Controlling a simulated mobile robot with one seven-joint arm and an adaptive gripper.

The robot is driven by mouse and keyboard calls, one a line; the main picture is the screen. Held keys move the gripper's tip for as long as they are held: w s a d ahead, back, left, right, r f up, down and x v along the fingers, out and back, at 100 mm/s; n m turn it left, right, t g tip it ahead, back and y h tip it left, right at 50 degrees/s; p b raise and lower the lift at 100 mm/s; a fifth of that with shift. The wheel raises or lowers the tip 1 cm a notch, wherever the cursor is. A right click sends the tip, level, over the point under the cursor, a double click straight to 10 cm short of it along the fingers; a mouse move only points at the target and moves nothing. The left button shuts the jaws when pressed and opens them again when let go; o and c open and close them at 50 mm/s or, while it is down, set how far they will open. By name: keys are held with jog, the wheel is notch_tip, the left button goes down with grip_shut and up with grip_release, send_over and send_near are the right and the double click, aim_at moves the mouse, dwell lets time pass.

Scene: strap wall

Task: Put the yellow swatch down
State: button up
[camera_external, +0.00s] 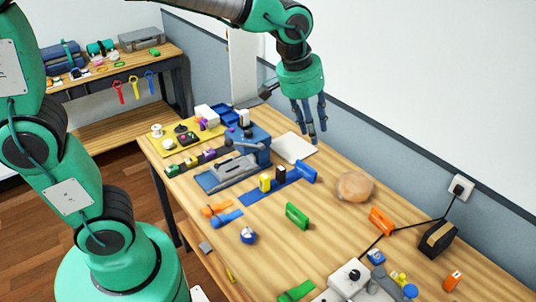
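My gripper (312,134) hangs with its dark blue fingers pointing down near the wall, over the back part of the workbench. I cannot tell how far apart the fingertips are, and I see no yellow swatch between them. A flat white pad (295,148) lies on the bench just below and to the left of the fingers. I cannot pick out the yellow swatch for certain. A flat yellow piece (157,132) lies at the far left end of the bench, partly covered by small items.
A blue and grey vise (248,145) stands left of the gripper. A blue rail (262,192) carries a yellow and a black block. A round tan object (354,186), a green piece (297,216) and an orange piece (381,221) lie nearer. Bare wood lies between them.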

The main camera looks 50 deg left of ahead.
jog(key=s+a+m+t, duration=0.1)
jog(key=s+a+m, duration=0.1)
jog(key=s+a, duration=0.4)
jog(key=s+a+r+m+t, duration=0.1)
jog(key=s+a, duration=0.6)
jog(key=s, duration=0.8)
jog(key=shift+s+a+r+m+t+y, duration=0.2)
jog(key=shift+s+m+t+y, duration=0.1)
jog(key=shift+s+m+y, duration=0.1)
jog(key=shift+f+b, duration=0.8)
